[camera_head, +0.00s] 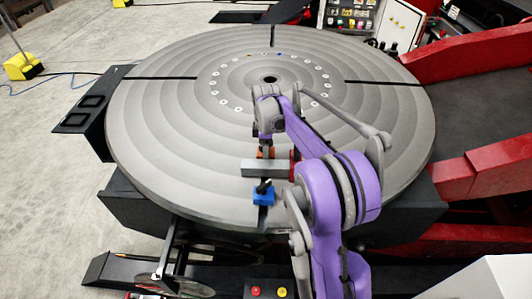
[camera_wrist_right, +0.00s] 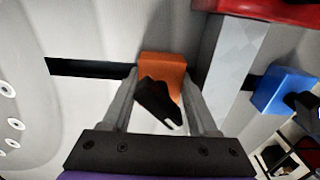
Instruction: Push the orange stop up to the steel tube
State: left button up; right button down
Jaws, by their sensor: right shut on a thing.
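The orange stop (camera_wrist_right: 163,68) sits over a dark slot of the round grey table, with a black lever (camera_wrist_right: 158,100) on top. In the head view only a little of the orange stop (camera_head: 260,153) shows beneath my right gripper (camera_head: 266,145). The right gripper's fingers (camera_wrist_right: 158,80) are on either side of the orange stop, shut on it. The steel tube (camera_head: 262,169) lies across the slot on the near side of the stop; the tube (camera_wrist_right: 232,60) is right of it in the wrist view. A narrow gap seems to separate them, partly covered by a finger. My left gripper is not in view.
A blue stop (camera_head: 263,197) with a black lever stands at the tube's near side. A red block (camera_head: 293,160) is at the tube's right end. The round table (camera_head: 170,120) is otherwise mostly clear, with a ring of pale discs around its centre hole.

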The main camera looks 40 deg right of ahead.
dwell(0.7)
jog(key=shift+s+a, duration=0.15)
dwell(2.2)
jog(key=shift+w+d, duration=0.2)
jog(key=shift+w, duration=0.05)
dwell(0.4)
jog(key=shift+c, duration=0.9)
grip_release()
jog(key=shift+o, duration=0.5)
jog(key=shift+c, duration=0.3)
jog(key=shift+o, duration=0.7)
